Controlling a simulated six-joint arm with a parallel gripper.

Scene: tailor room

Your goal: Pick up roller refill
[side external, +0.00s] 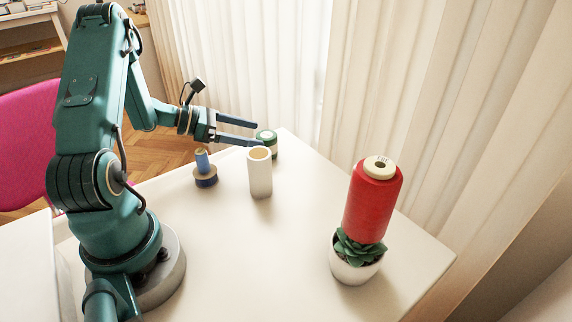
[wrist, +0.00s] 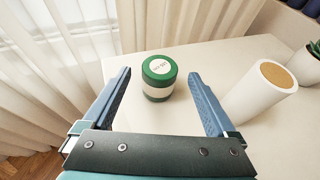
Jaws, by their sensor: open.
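The white cylinder with a tan top (side external: 259,174), which looks like the roller refill, stands upright on the table (side external: 230,265). In the wrist view the white cylinder (wrist: 259,93) is at the right, outside my right finger and apart from it. My gripper (side external: 259,134) is open and empty above the table's far edge, just behind the cylinder in the side view. In the wrist view a green and cream spool with a round label (wrist: 158,78) appears between and beyond my open fingers. The side view shows that spool (side external: 267,144) partly hidden behind my fingertips and the cylinder.
A blue spool on a dark base (side external: 204,170) stands left of the white cylinder. A large red thread cone (side external: 372,200) rises behind or on a plant in a white pot (side external: 355,268) at the right. Curtains (side external: 420,90) hang behind the table. The front table area is clear.

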